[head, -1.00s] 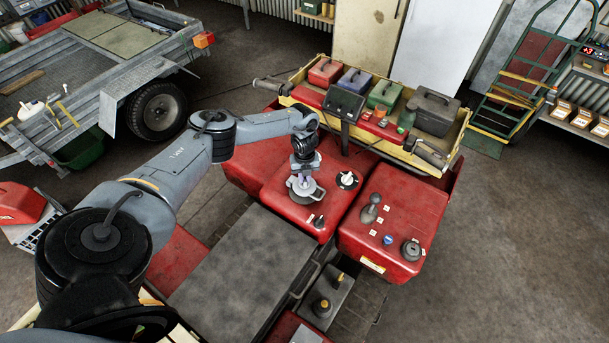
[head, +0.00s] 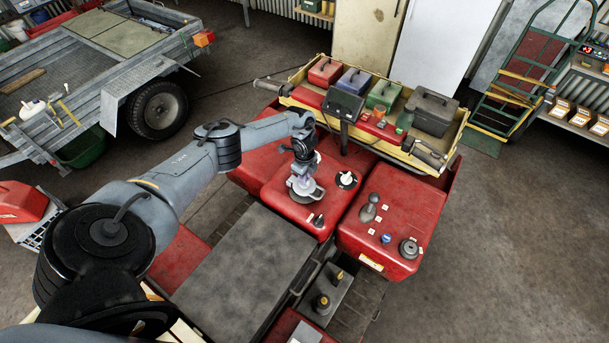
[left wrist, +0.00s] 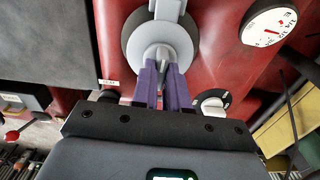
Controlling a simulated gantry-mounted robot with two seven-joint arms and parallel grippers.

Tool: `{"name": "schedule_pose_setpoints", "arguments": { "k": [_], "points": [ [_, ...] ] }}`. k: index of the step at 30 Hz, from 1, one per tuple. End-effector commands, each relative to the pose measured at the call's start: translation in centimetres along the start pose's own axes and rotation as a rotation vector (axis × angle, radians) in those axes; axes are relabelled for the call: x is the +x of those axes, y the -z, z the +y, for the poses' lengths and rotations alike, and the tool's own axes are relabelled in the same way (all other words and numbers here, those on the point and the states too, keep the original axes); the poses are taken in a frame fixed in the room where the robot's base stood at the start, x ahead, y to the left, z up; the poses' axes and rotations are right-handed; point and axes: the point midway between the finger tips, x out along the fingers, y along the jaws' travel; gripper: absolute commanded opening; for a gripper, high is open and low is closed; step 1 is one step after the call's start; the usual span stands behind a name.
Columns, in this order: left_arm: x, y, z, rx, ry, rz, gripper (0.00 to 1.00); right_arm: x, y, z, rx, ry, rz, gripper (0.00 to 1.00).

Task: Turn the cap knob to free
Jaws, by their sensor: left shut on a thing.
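The cap knob (left wrist: 160,54) is a pale grey round cap with a raised grip bar, on a darker round base on the red tank cover (head: 276,193). In the left wrist view the two purple fingers of my left gripper (left wrist: 166,82) close on the near end of its bar. In the head view my left gripper (head: 302,186) points down at the cap, and its fingers and wrist cover much of it. I cannot read any lock or free mark on the cap. My right gripper is not in view.
Close beside the cap are a white selector knob (head: 347,179), a small black knob (head: 319,219) and a fuel gauge (left wrist: 276,22). A black seat (head: 236,270) lies in front. A yellow rack (head: 455,150) with several boxes stands behind.

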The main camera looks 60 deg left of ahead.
Motion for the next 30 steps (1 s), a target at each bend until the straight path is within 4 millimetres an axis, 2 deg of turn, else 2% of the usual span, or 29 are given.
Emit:
{"name": "schedule_pose_setpoints", "arguments": {
  "k": [19, 20, 24, 30],
  "points": [
    [-0.01, 0.01, 0.00, -0.052, 0.000, 0.000, 0.00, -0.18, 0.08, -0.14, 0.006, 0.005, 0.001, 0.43],
    [-0.01, 0.00, 0.00, -0.052, 0.000, 0.000, 0.17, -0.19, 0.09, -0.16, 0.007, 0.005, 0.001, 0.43],
    [-0.01, 0.00, 0.00, -0.051, 0.000, 0.000, 0.38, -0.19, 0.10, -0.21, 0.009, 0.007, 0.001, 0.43],
    [-0.01, 0.00, 0.00, -0.051, 0.000, 0.000, 0.39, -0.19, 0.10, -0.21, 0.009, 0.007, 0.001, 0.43]
  ]
}}
